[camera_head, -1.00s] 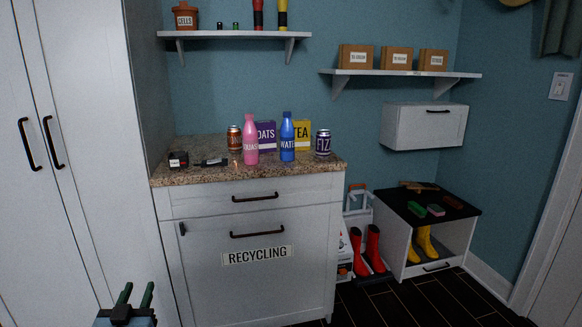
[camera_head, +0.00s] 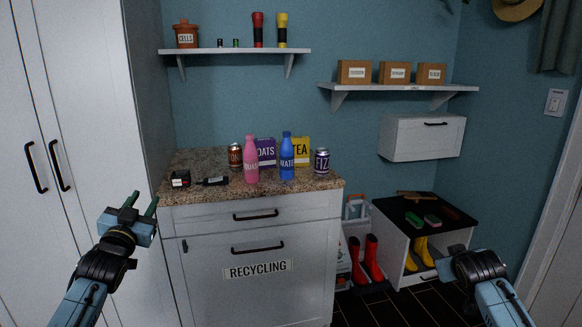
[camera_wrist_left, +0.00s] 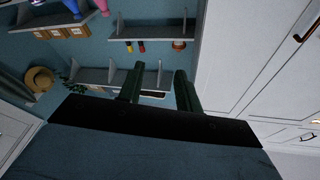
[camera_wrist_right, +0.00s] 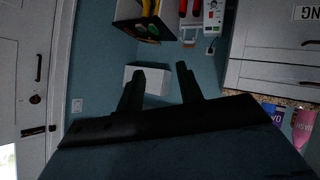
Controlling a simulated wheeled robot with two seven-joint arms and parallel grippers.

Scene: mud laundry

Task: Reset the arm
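My left gripper (camera_head: 140,204) is raised at the left of the head view, in front of the tall white cabinet. In the left wrist view its two dark green fingers (camera_wrist_left: 156,88) stand apart with nothing between them. My right arm (camera_head: 480,272) comes in at the lower right of the head view; its fingers are hard to make out there. In the right wrist view the right gripper's fingers (camera_wrist_right: 160,88) are apart and empty. Neither gripper touches anything.
The granite counter (camera_head: 190,193) holds a pink bottle (camera_head: 251,160), a blue bottle (camera_head: 287,158), cans and boxes above the recycling cabinet (camera_head: 215,285). A low shoe bench (camera_head: 398,207) with boots stands to the right. Wall shelves (camera_head: 235,51) hang above. The air before the counter is clear.

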